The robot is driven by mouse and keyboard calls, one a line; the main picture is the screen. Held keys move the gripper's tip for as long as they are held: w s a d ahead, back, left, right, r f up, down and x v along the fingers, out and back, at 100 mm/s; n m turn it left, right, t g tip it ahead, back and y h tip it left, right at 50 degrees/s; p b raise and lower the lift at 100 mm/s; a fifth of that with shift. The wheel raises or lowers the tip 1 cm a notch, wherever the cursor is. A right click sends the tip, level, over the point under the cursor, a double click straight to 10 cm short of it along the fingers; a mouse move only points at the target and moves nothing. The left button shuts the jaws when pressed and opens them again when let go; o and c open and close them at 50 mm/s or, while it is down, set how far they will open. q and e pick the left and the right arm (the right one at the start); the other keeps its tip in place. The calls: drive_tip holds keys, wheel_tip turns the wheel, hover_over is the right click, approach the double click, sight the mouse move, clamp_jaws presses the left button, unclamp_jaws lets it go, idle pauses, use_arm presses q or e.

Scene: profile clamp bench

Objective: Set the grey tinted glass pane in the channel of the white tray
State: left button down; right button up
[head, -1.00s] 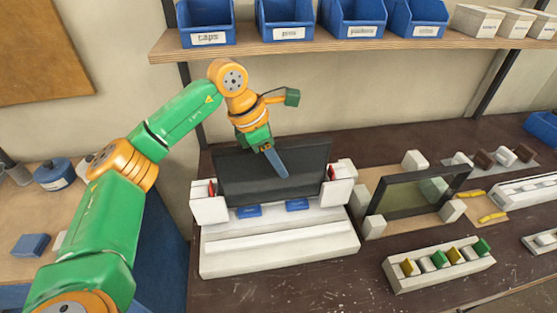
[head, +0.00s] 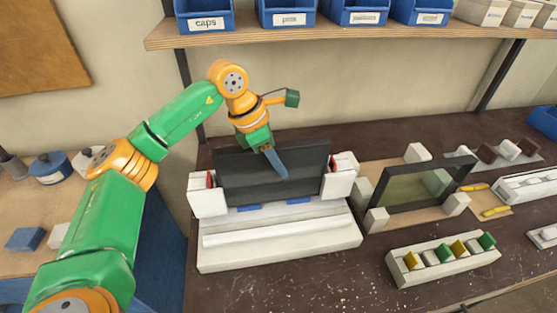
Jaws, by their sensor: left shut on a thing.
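The grey tinted glass pane (head: 240,180) looks dark and stands nearly upright over the back of the white tray (head: 285,258). My left gripper (head: 277,163) is shut on its upper middle edge. White blocks with red parts flank the pane, one at the left (head: 208,200) and one at the right (head: 340,183). Two blue pads (head: 249,208) show partly just below its lower edge. The channel under the pane is hidden, and I cannot tell whether the pane touches it. My right gripper is out of view.
A greenish pane in a dark frame (head: 424,185) stands between white blocks at the right. A white rack (head: 445,262) with coloured pieces lies in front of it. A shelf (head: 340,33) with blue bins runs above. Dark bench is clear at the front.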

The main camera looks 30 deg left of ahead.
sight(283, 145)
use_arm(q)
drive_tip(key=shift+f, duration=0.4)
drive_tip(key=shift+r, duration=0.1)
drive_tip(key=c, duration=0.6)
unclamp_jaws()
drive_tip(key=shift+o, duration=0.2)
wheel_tip(283, 145, up, 8)
drive_tip(key=p, duration=0.7)
drive_tip(key=shift+r, duration=0.1)
